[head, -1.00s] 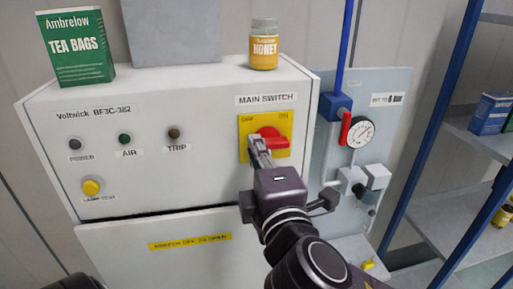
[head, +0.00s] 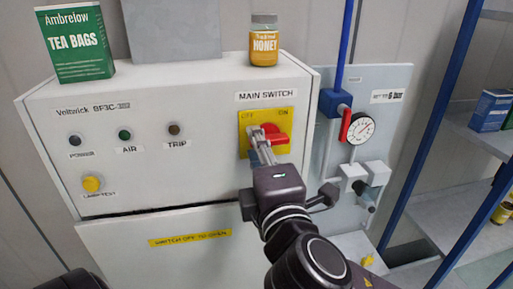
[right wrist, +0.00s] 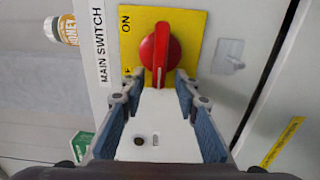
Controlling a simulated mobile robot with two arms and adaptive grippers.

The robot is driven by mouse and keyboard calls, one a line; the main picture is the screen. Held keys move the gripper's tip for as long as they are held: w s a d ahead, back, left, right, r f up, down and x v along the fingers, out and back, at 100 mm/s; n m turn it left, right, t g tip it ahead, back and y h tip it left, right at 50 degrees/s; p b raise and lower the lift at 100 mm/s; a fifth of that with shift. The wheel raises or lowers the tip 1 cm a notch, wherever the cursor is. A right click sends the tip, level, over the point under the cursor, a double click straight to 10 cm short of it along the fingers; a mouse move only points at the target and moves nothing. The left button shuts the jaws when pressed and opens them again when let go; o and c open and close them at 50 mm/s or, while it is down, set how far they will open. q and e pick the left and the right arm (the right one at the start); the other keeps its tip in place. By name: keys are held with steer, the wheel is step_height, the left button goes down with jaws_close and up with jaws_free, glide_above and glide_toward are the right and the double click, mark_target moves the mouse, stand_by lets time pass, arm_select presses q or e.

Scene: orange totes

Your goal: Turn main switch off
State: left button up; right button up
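The main switch is a red rotary knob (head: 274,136) on a yellow plate (head: 285,153) marked OFF at left and ON at right, on the front of a white control cabinet. Its grip bar lies roughly level in the head view. In the right wrist view the red knob (right wrist: 160,50) lies ahead, its near end between my fingertips. My right gripper (head: 261,139) is at the knob's left part and hides some of it. In the right wrist view the right gripper (right wrist: 159,82) is open, with gaps between the fingers and the knob. My left gripper is not seen.
A honey jar (head: 264,42) and a tea bags box (head: 76,44) stand on the cabinet top. Lamps and a yellow lamp-test button (head: 91,184) are at left. A gauge panel (head: 388,110) with a red-handled valve (head: 345,124) is at right, beside blue-framed shelves (head: 446,125).

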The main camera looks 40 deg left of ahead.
steer(key=shift+s+d, duration=0.1)
steer(key=v, duration=1.1)
steer(key=shift+s+d, duration=0.25)
steer(key=shift+d, duration=0.05)
